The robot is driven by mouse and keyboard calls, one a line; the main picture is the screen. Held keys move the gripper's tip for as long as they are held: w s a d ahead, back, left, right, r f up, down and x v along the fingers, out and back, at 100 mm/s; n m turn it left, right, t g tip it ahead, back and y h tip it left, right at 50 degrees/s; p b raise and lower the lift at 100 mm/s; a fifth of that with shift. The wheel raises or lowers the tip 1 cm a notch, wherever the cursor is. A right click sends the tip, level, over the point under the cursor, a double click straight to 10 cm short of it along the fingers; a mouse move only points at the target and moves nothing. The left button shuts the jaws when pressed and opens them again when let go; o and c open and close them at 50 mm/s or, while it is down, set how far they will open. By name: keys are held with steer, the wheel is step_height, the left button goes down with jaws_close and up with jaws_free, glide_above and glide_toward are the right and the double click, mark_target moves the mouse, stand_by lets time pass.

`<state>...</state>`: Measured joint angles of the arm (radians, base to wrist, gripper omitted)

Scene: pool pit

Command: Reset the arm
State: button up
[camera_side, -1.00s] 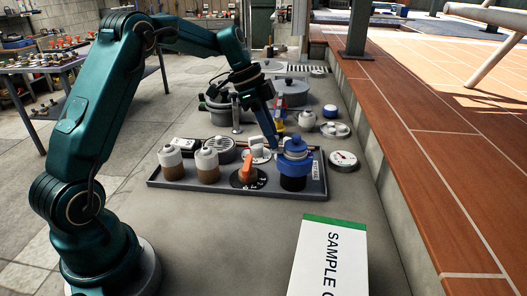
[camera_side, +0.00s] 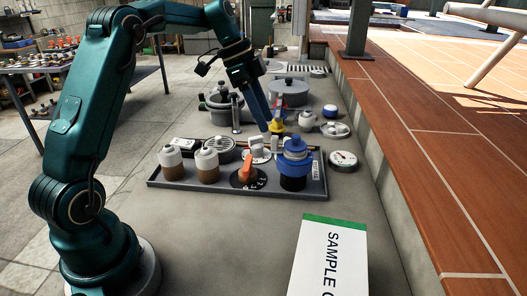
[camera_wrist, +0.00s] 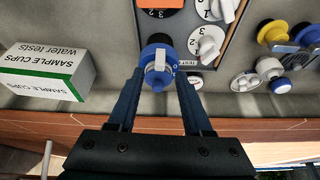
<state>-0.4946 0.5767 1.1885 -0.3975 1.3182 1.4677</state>
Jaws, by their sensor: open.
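My gripper (camera_side: 272,131) is above the far part of the grey tray (camera_side: 165,184), with its fingers pointing down. In the wrist view my gripper (camera_wrist: 158,104) has its two blue fingers spread apart with nothing clasped between them.
Grey pots (camera_side: 289,92) stand behind. A sample cups box (camera_side: 329,262) is in front. Bare floor lies between box and tray.

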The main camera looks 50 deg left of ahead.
steer(key=shift+d, duration=0.15)
steer(key=s+d+r+t+y, duration=0.1)
steer(key=s+d+r+t, duration=0.1)
steer(key=s+d+r, duration=0.7)
steer(key=s+d+f+n+y, duration=0.1)
steer(key=s+f+n+y, duration=0.1)
steer(key=s+f+n, duration=0.7)
steer(key=s+n, duration=0.1)
steer(key=s, duration=0.2)
steer(key=shift+d+t, duration=0.15)
steer(key=shift+t, duration=0.25)
